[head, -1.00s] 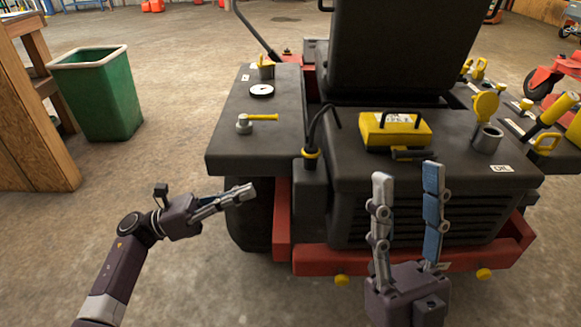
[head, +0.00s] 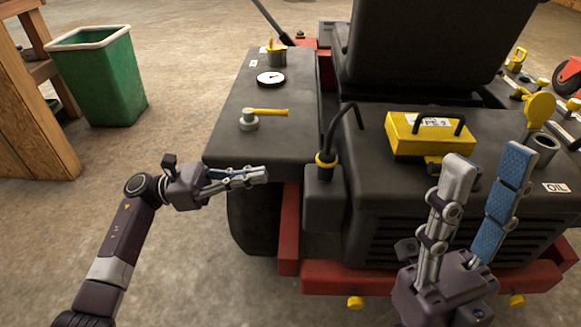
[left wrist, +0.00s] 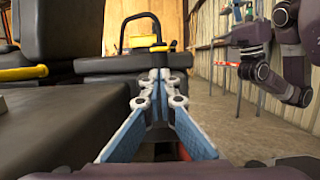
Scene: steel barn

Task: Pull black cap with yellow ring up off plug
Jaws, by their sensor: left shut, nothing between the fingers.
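The black cap (head: 325,146) with a yellow ring (head: 326,162) around its lower part stands upright on a dark block at the mower's rear left corner. A thin black curved cable or handle rises from its top. My left gripper (head: 267,175) is shut and empty, pointing right toward the cap, left of it and apart from it. In the left wrist view its fingertips (left wrist: 159,76) meet. My right gripper (head: 488,162) is open and empty, pointing up in front of the mower's rear hood. The plug under the cap is hidden.
A yellow box with a black handle (head: 430,135) sits on the hood. A yellow-handled valve (head: 265,112) and round gauge (head: 271,79) are on the left fender. The red bumper (head: 340,277) is below. A green bin (head: 100,80) stands left, with open floor between.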

